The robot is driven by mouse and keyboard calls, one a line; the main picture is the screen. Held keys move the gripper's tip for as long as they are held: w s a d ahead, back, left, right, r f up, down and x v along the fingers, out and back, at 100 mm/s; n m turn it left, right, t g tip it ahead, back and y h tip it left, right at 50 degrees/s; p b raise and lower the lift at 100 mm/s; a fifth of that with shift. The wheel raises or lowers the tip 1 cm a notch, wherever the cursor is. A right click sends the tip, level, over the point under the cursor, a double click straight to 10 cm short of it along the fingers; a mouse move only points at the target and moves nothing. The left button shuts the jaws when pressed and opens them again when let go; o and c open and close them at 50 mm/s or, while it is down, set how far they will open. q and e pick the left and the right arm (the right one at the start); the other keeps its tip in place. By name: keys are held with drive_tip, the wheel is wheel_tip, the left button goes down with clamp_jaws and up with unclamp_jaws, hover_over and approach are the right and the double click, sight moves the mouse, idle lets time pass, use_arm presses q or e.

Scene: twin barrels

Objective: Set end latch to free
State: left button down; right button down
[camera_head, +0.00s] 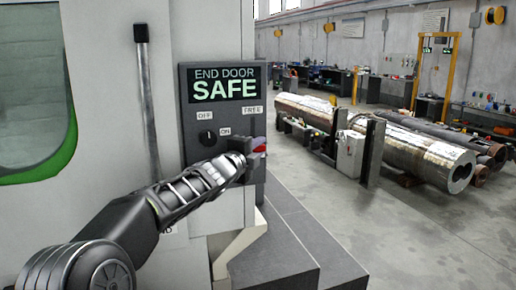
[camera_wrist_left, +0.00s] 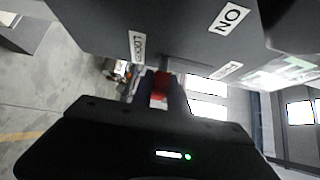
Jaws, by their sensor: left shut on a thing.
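The end door panel (camera_head: 222,110) is dark grey, with a lit sign (camera_head: 225,84) reading "END DOOR SAFE". The red end latch handle (camera_head: 259,148) is at the panel's right edge, below the FREE label (camera_head: 252,110). My left gripper (camera_head: 249,155) is shut on it and covers part of the panel. In the left wrist view, the red handle (camera_wrist_left: 160,87) is between the two fingertips (camera_wrist_left: 160,97), in the gap between the LOCK label (camera_wrist_left: 137,47) and the FREE label (camera_wrist_left: 229,70). The latch's pivot is hidden. My right gripper is not in view.
A black rotary knob (camera_head: 207,138) sits left of the gripper, between the OFF and ON labels. Grey steps (camera_head: 290,235) lie below the panel. To the right, large metal cylinders (camera_head: 420,152) lie on the floor, with open floor in front.

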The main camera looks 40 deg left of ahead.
sight(258, 125)
use_arm(q)
wheel_tip(258, 125, up, 7)
drive_tip(key=p, duration=0.6)
drive_tip(key=shift+f, duration=0.15)
drive_tip(key=c, duration=1.6)
unclamp_jaws()
drive_tip(key=shift+c, duration=0.2)
drive_tip(key=o, duration=0.4)
drive_tip(key=shift+f, duration=0.1)
drive_tip(key=shift+c, duration=0.2)
drive_tip(key=shift+s, duration=0.1)
